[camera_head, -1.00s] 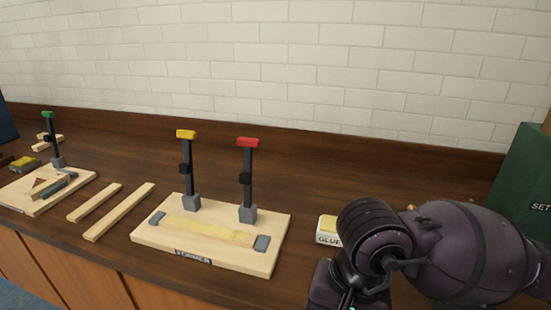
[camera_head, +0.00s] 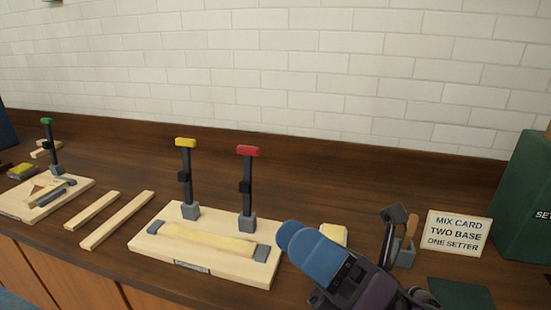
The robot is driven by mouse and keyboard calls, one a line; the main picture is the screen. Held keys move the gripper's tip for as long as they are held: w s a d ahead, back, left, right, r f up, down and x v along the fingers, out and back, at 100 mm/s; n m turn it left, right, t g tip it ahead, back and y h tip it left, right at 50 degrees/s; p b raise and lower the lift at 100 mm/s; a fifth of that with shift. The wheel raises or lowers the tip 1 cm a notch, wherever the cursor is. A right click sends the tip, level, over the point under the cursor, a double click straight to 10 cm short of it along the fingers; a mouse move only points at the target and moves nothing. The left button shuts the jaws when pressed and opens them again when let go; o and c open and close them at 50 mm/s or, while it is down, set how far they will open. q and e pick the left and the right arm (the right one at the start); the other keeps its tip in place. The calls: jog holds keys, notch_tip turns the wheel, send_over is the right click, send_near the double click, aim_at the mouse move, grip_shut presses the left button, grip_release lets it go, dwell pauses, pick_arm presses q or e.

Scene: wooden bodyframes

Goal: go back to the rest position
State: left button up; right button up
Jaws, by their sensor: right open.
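My right gripper (camera_head: 295,240) comes in from the lower right, with blue fingers pointing up and left beside the right end of the clamp board (camera_head: 150,246). It is open, and I see nothing held in it. The board carries a pale wooden strip (camera_head: 195,238) between grey stops, a yellow-topped clamp (camera_head: 187,178) and a red-topped clamp (camera_head: 247,187), both upright. My left gripper is not in view.
A yellow-topped block (camera_head: 333,235) sits behind the right gripper, partly hidden. A tool holder (camera_head: 405,254), a mix card (camera_head: 458,235) and a green box (camera_head: 525,200) stand at right. Loose strips (camera_head: 117,219) and a green-topped clamp (camera_head: 51,147) are at left.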

jog(key=w+d+f+m+t+h, duration=0.3)
jog(key=w+d+m+t+h, duration=0.15)
jog(key=m+t+h, duration=0.5)
jog(key=w+d+f+m+t+h, duration=0.35)
jog(key=d+m+h, duration=0.3)
jog(key=m, duration=0.65)
jog(key=d+f+m+g+h, duration=0.3)
jog(key=d+f+m+h, duration=0.45)
jog(key=f+m, duration=0.2)
jog(key=s+d+f+m+g+h, duration=0.1)
jog(key=s+d+f+m+g, duration=0.2)
jog(key=s+f+m+g, duration=0.5)
jog(key=s+d+f+m+g, duration=0.25)
jog(key=s+f+g, duration=0.35)
jog(key=s+f, duration=0.55)
jog(key=w+f+n+t, duration=0.1)
jog(key=w+f+t, duration=0.5)
jog(key=f+t, duration=0.2)
jog(key=shift+w+d+f+n, duration=0.3)
jog(key=shift+d+f+n, duration=0.05)
jog(key=shift+f, duration=0.8)
